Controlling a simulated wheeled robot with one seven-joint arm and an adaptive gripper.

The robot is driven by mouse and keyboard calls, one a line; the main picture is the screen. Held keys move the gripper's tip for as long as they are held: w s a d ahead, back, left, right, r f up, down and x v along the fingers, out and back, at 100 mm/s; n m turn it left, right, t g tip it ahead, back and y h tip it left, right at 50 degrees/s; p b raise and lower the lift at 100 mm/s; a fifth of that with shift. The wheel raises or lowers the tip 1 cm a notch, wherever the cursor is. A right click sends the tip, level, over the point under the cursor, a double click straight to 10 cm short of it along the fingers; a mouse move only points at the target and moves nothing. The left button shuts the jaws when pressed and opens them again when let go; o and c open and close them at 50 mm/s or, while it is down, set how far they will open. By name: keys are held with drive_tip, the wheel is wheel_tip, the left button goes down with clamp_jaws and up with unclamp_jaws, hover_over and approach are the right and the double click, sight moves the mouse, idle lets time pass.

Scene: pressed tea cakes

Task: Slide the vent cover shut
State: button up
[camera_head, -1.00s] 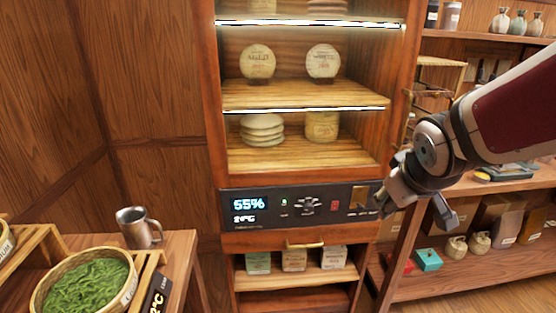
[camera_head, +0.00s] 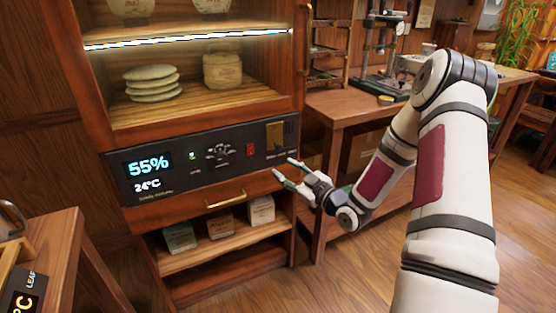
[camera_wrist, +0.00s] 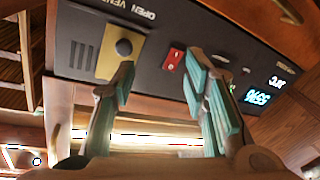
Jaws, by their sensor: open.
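The vent cover (camera_head: 275,135) is a brass-coloured plate at the right end of the dark control panel (camera_head: 236,150). In the wrist view the cover (camera_wrist: 108,64) carries a round dark knob (camera_wrist: 124,47), and dark vent slots (camera_wrist: 80,55) show beside its left edge. "OPEN" and "VENT" lettering shows by the plate. My gripper (camera_head: 285,168) is open, just below and in front of the panel's right end. In the wrist view its teal-padded fingers (camera_wrist: 160,76) are apart and empty. One fingertip appears near the cover's edge; contact cannot be told.
A red switch (camera_head: 250,149) and a dial (camera_head: 219,153) sit left of the cover. A drawer handle (camera_head: 226,200) is below the panel. A wooden table (camera_head: 345,105) stands to the right.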

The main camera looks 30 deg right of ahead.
sight(280, 148)
drive_tip(key=s+d+f+m+t+h+b, duration=0.2)
drive_tip(key=s+d+f+m+t, duration=0.1)
drive_tip(key=s+d+f+t, duration=0.15)
drive_tip(key=x, duration=0.5)
drive_tip(key=b+x, duration=0.1)
drive_tip(key=x, duration=0.4)
drive_tip(key=b+x, duration=0.1)
drive_tip(key=x, duration=0.4)
drive_tip(key=shift+s+a+r, duration=0.1)
drive_tip(key=shift+a+r, duration=0.25)
drive_tip(key=shift+r, duration=0.05)
drive_tip(key=shift+d, duration=0.1)
clamp_jaws()
